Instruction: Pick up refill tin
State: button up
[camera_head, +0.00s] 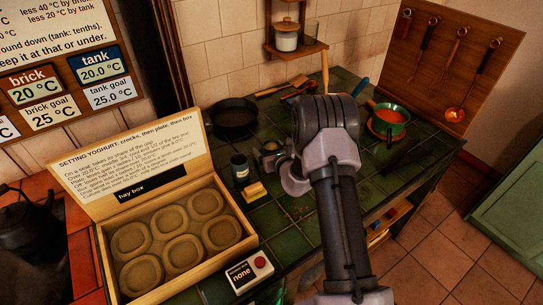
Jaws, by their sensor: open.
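A small dark blue tin with a pale top (239,167) stands upright on the green tiled top, just right of the hay box. It is likely the refill tin, but I cannot read a label on it. My gripper (267,157) is small in the picture, at the left of my arm's wrist. It is open and close to the right of the tin, with a gap showing between them. My wrist hides part of the gripper and the tiles behind it.
The open hay box (231,256) with several round hollows fills the left front. A yellow block (254,191) lies just before the tin. A black pan (235,116) stands behind it. A green pot (390,119) stands at the right. A button box (249,273) is in front.

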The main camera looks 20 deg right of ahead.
jog(key=c, duration=1.6)
notch_tip(320, 180, up, 10)
jog(key=p, duration=0.4)
